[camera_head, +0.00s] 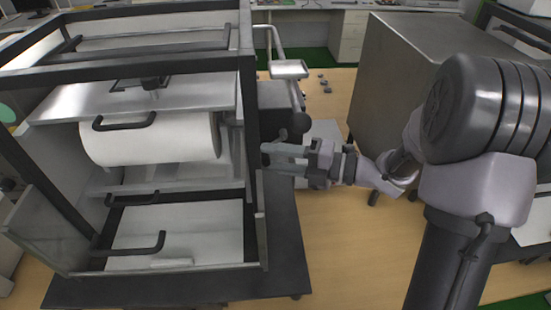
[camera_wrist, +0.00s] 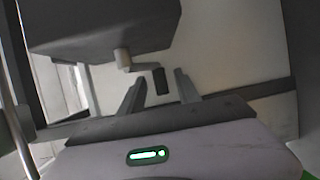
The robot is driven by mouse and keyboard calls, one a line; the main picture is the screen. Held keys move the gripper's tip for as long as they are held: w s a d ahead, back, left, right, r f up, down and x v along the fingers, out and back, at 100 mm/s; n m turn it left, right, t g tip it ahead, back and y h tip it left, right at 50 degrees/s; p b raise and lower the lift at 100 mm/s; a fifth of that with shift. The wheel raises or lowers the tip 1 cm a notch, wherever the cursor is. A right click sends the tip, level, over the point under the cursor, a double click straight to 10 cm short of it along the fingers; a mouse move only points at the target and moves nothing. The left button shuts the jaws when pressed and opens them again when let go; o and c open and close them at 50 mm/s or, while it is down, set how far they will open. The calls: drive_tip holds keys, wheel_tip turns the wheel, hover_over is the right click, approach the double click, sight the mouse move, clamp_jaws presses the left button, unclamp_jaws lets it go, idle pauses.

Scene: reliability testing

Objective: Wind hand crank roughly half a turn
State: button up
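The hand crank shows in the wrist view, with a pale shaft (camera_wrist: 122,59) coming out of a dark housing and a short arm ending in a black handle (camera_wrist: 160,80). My gripper (camera_wrist: 159,90) is open there, with one finger on each side of the handle in the picture. I see gaps on both sides, and cannot tell how deep the handle sits between the fingers. In the head view my gripper (camera_head: 268,153) reaches in from the right beside the machine's frame, below a dark round knob (camera_head: 298,122). I cannot tell if that knob is the crank handle.
The machine has a black frame (camera_head: 248,90), a white roll (camera_head: 150,140) and an open lower tray (camera_head: 180,262). Its dark housing (camera_head: 277,95) stands just above my gripper. A large grey box (camera_head: 385,80) stands to the right. Bare wooden table (camera_head: 340,235) lies between.

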clamp_jaws()
drive_tip(key=shift+a+r+m+y, duration=0.2)
drive_tip(key=shift+m+y, duration=0.1)
drive_tip(key=shift+y, duration=0.3)
unclamp_jaws()
